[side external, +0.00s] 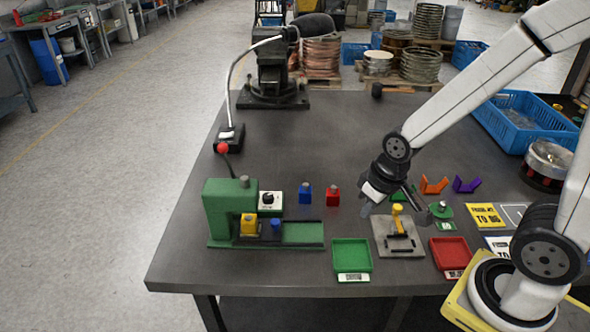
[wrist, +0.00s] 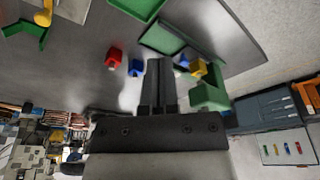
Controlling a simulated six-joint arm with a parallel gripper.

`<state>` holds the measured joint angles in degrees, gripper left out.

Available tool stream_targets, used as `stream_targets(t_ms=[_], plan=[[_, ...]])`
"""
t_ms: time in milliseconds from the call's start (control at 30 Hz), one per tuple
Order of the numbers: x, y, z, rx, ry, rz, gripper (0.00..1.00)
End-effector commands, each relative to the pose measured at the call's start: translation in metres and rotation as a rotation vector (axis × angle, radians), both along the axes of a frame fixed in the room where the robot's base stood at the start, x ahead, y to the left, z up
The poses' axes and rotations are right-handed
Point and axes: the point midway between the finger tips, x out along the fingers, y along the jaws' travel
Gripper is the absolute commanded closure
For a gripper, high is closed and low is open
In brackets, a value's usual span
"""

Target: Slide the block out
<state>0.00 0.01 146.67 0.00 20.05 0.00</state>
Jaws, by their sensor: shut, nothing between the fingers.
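A green press-like fixture (side external: 225,205) stands at the table's left front, with a yellow block (side external: 249,224) and a blue block (side external: 276,228) on its low bed. A second blue block (side external: 305,195) and a red block (side external: 333,196) stand behind it on the table. A grey plate (side external: 409,246) at the front bears a yellow upright piece (side external: 397,211) and a black bar. My gripper (side external: 366,208) is shut and empty, above the table between the red block and the plate. In the wrist view its fingers (wrist: 160,66) are together, pointing towards the fixture (wrist: 210,96).
A green tray (side external: 352,242) and a red tray (side external: 464,267) flank the plate. Orange (side external: 433,187) and purple (side external: 467,186) angled pieces lie at the right. A lamp (side external: 230,132) rises at the back left.

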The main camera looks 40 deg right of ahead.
Motion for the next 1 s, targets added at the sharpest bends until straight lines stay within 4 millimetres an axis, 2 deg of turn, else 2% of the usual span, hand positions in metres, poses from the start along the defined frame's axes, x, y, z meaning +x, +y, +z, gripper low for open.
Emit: stream_targets(t_ms=[167,200,400,667,1000], plan=[[0.0,0.0,0.0,0.0,0.0,0.0,1.0],[0.0,0.0,0.0,0.0,0.0,0.0,0.87],[0.006,0.0,0.0,-0.003,0.006,0.025,0.25],[0.036,0.0,-0.003,-0.014,0.042,0.187,0.25],[0.097,0.002,-0.017,-0.003,0.089,0.539,0.25]])
